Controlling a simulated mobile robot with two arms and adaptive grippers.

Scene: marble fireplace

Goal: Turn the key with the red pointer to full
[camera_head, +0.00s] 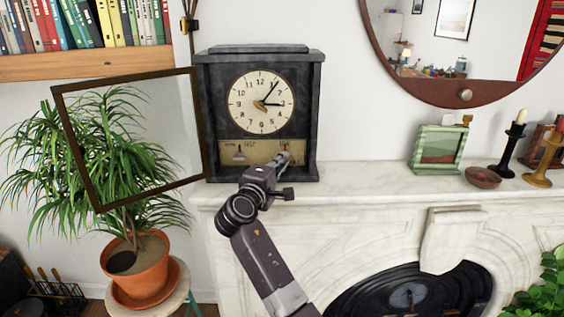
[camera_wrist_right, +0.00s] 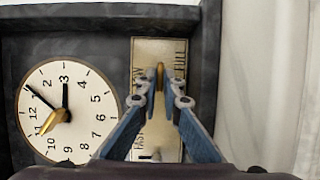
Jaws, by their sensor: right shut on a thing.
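A dark stone mantel clock (camera_head: 212,110) has a round cream dial (camera_head: 245,90) with a brass piece at its centre. Below the dial is a brass plate (camera_head: 258,148) with lettering, including FULL near its right end. My right gripper (camera_head: 284,158) is at the right part of the plate. In the right wrist view, turned on its side, my right gripper (camera_wrist_right: 160,88) is shut on a narrow brass key (camera_wrist_right: 160,70) beside the FULL lettering (camera_wrist_right: 181,60). The fingers hide part of the plate. My left gripper is not in view.
The clock's framed glass door (camera_head: 130,79) stands open to the left, in front of a potted plant (camera_head: 140,264). A green frame (camera_head: 424,128), a bowl (camera_head: 482,178) and candlesticks (camera_head: 506,150) stand on the mantel (camera_head: 370,184). The mantel just right of the clock is clear.

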